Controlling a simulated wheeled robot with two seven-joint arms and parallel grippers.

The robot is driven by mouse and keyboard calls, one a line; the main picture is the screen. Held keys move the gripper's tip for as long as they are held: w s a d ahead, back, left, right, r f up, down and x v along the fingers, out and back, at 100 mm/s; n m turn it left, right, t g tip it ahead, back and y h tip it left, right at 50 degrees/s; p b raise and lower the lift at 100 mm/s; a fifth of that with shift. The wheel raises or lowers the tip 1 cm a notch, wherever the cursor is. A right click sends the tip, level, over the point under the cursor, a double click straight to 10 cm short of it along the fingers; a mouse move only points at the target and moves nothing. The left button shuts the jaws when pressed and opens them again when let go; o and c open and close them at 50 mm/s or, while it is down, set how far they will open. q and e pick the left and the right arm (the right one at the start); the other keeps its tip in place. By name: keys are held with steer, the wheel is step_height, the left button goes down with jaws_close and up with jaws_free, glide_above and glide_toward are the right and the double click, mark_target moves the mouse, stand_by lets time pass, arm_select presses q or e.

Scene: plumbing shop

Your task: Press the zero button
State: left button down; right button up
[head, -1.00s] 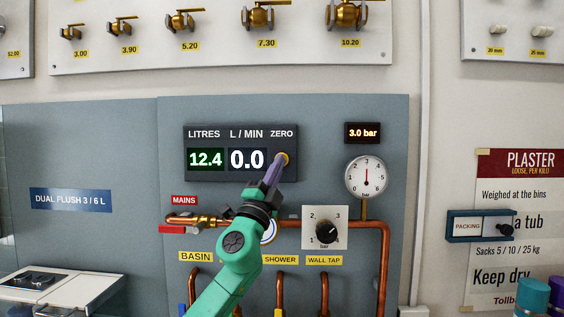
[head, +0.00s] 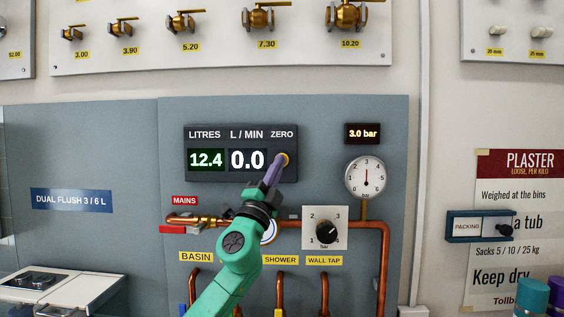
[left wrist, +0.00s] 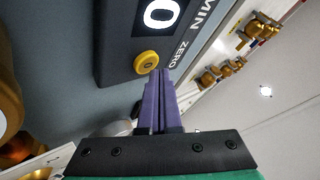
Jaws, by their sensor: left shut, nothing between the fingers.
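The zero button (head: 284,159) is a round yellow button under the word ZERO on the dark meter panel (head: 214,179). The panel reads 12.4 litres and 0.0 L/min. My left gripper (head: 276,166) has its purple fingers shut and empty, with the tips at the button's lower left edge in the head view. In the left wrist view the button (left wrist: 146,62) shows fully, just beside the fingertips (left wrist: 159,73). I cannot tell whether the tips touch it. My right gripper is not in view.
Below the meter are copper pipes (head: 384,270), a red-handled mains valve (head: 175,229) and a black knob (head: 326,232). A pressure gauge (head: 367,177) and a 3.0 bar display (head: 362,133) are to the right. Brass valves (head: 257,17) hang above.

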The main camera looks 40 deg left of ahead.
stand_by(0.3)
arm_select(q)
steer(key=shift+w+a, duration=0.25)
steer(key=shift+w, duration=0.1)
steer(key=shift+b, duration=0.3)
steer(key=shift+s+d, duration=0.25)
steer(key=shift+s, duration=0.15)
steer(key=shift+d, duration=0.1)
steer(key=s+d, duration=0.2)
steer(key=s, duration=0.1)
steer(key=s+d+p, duration=0.1)
steer(key=shift+s+d, duration=0.25)
steer(key=shift+s, duration=0.15)
